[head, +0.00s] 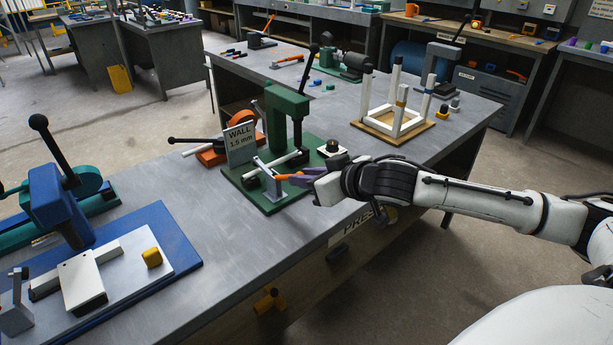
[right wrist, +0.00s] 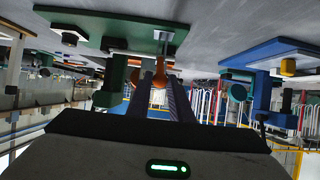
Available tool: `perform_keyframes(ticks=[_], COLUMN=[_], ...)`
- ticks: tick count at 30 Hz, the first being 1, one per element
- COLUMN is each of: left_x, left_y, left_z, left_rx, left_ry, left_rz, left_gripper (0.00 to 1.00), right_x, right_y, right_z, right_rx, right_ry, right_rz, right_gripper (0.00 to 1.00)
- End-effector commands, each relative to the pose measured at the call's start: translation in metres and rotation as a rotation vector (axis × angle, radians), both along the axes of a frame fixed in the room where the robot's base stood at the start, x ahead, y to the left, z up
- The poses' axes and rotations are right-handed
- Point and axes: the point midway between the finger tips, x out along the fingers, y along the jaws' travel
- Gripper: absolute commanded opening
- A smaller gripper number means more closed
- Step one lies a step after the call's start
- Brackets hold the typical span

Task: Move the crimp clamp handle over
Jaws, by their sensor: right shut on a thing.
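The crimp clamp (head: 268,182) is a small grey toggle clamp at the front of a green base plate (head: 278,205). Its handle, with an orange grip (head: 283,177), points right toward my arm. My right gripper (head: 296,178) comes in from the right and is shut on this orange handle. In the right wrist view, which is upside down, the orange handle (right wrist: 160,78) shows between the two long purple-grey fingers (right wrist: 160,100) of the gripper. The handle's end is partly hidden by the fingers. My left gripper is not in view.
A green press (head: 285,115) with a black lever stands behind the clamp, beside a "WALL 1.5 mm" sign (head: 240,142). A white chair frame (head: 393,105) stands at the back right. A blue press (head: 60,205) stands at front left. The grey bench (head: 215,225) between is clear.

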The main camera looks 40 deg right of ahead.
Motion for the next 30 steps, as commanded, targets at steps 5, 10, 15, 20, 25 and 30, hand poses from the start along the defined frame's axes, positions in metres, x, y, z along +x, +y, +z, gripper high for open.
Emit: perform_keyframes(ticks=[5,10,15,20,25,30], left_x=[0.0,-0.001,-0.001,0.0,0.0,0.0], left_y=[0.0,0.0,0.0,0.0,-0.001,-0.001], left_z=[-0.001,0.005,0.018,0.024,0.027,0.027], left_rx=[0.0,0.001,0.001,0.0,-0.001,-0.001], left_ry=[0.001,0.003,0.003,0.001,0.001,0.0], left_rz=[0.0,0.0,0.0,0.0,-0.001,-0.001], left_gripper=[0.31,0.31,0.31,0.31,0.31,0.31], right_x=[0.002,0.004,0.01,0.017,0.023,0.023], right_y=[-0.001,-0.001,-0.001,-0.001,0.0,0.0], right_z=[0.004,0.01,0.018,0.024,0.029,0.029], right_rx=[-0.003,-0.002,-0.001,-0.003,-0.003,-0.004], right_ry=[-0.009,-0.01,-0.01,-0.011,-0.01,-0.009], right_rz=[0.0,-0.002,-0.002,-0.003,-0.003,-0.002], right_gripper=[0.07,0.07,0.07,0.07,0.07,0.07])
